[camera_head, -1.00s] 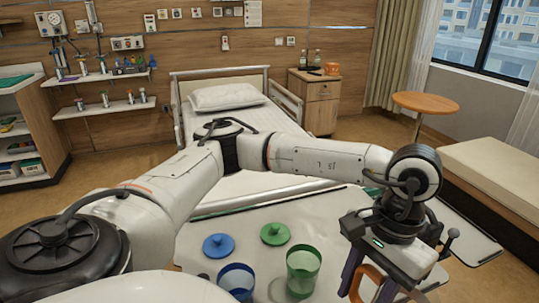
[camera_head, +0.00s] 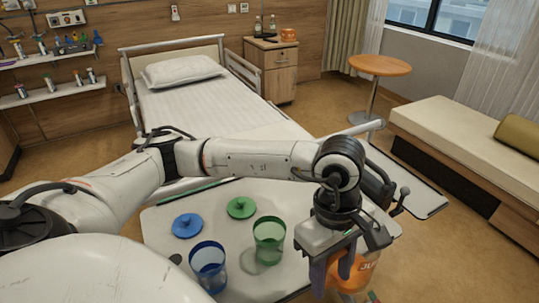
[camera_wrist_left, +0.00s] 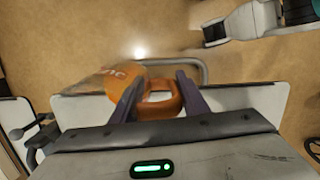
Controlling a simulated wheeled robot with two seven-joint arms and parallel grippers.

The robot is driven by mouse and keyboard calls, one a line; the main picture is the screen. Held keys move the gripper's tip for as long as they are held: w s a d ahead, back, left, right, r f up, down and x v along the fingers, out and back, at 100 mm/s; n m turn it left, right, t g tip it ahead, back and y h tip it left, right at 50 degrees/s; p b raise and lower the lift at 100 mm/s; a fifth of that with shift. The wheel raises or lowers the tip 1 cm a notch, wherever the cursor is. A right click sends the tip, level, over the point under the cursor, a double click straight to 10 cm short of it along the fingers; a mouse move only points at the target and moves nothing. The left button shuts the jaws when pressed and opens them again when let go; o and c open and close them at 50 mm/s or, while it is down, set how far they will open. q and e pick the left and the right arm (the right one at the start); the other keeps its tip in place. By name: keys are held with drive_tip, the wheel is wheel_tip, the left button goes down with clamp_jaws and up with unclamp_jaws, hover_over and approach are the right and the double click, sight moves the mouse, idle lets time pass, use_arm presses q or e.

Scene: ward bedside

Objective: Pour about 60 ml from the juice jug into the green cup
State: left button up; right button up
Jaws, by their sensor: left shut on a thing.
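My left gripper (camera_head: 332,277) is shut on the orange handle of the juice jug (camera_head: 367,268), at the right front of the overbed table (camera_head: 225,190). The jug has an orange label with partly visible lettering; its lower part is cut off by the frame. In the left wrist view the handle (camera_wrist_left: 160,106) sits between the two fingers, with the jug's body (camera_wrist_left: 88,84) to the left. The clear green cup (camera_head: 269,241) stands upright and open on the table, left of the jug and apart from it. My right gripper is not in view.
A blue cup (camera_head: 208,267) stands left of the green cup. A blue lid (camera_head: 187,225) and a green lid (camera_head: 241,207) lie behind the cups. The bed (camera_head: 195,105) is beyond the table; a bench (camera_head: 470,125) is at the right.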

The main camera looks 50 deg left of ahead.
sight(346, 289)
use_arm(q)
drive_tip(key=n, duration=0.1)
drive_tip(key=d+n, duration=0.1)
drive_tip(key=n, duration=0.1)
drive_tip(key=n+p, duration=0.1)
drive_tip(key=n, duration=0.1)
drive_tip(key=shift+s+d+t, duration=0.15)
drive_tip(key=shift+d+t, duration=0.25)
drive_tip(key=n, duration=0.2)
drive_tip(key=d+n, duration=0.1)
drive_tip(key=n+p, duration=0.1)
drive_tip(key=n, duration=0.1)
drive_tip(key=shift+s+d+n+t, duration=0.1)
drive_tip(key=shift+d+n+t, duration=0.2)
drive_tip(key=d+n, duration=0.1)
drive_tip(key=n, duration=0.2)
drive_tip(key=n+y+p, duration=0.1)
drive_tip(key=n, duration=0.2)
drive_tip(key=d+n, duration=0.1)
drive_tip(key=n, duration=0.2)
drive_tip(key=shift+s+d+r+t+y, duration=0.25)
drive_tip(key=shift+d+t+y, duration=0.05)
drive_tip(key=shift+r+p, duration=0.1)
drive_tip(key=shift+p, duration=0.2)
